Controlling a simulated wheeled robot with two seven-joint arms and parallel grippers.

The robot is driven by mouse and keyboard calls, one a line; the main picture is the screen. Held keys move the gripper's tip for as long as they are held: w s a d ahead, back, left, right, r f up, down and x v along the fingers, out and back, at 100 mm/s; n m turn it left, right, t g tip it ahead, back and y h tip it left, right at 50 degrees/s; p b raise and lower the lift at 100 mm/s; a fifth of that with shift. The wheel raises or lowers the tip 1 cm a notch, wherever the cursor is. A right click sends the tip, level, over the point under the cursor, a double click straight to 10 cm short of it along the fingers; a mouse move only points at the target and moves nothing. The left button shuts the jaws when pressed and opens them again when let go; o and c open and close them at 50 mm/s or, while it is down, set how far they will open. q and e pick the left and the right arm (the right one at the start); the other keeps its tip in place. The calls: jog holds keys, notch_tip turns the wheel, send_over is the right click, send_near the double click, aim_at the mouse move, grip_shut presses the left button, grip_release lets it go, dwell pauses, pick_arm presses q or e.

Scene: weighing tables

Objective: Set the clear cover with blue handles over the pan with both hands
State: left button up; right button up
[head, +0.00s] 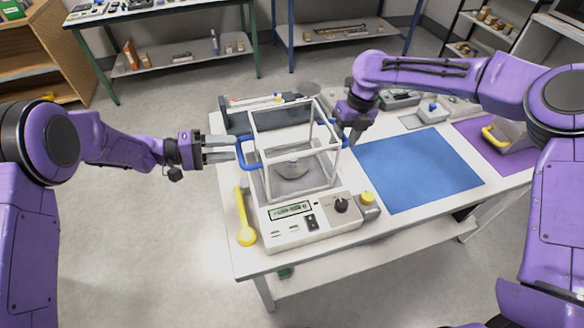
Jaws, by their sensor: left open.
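The clear cover (291,108), a box with white edges, stands upright on the white balance (315,232). The round pan (291,168) shows through its clear walls, inside its outline. I cannot tell whether its lower edge rests fully on the balance. One blue handle (248,153) is on its left side, another blue handle (329,131) on its right. My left gripper (236,148) is open, its fingers pointing right, with the tips close to the left handle. My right gripper (346,138) points down beside the right handle; its grip there is not clear.
A yellow spoon-shaped tool (244,218) lies left of the balance. A small yellow-topped item (368,200) stands at its right. A blue mat (418,166) covers clear tabletop to the right, then a purple mat (492,142) with a yellow-handled object. Small items line the back.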

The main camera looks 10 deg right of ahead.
jog(key=shift+a, duration=0.1)
pick_arm(q)
jog(key=v, duration=0.8)
jog(key=shift+a, duration=0.2)
pick_arm(e)
notch_tip(320, 180, up, 12)
jog(key=d, duration=0.2)
jog(key=shift+w, duration=0.2)
pick_arm(q)
jog(key=shift+f, duration=0.1)
pick_arm(e)
jog(key=shift+d+f, duration=0.1)
jog(key=shift+f, duration=0.05)
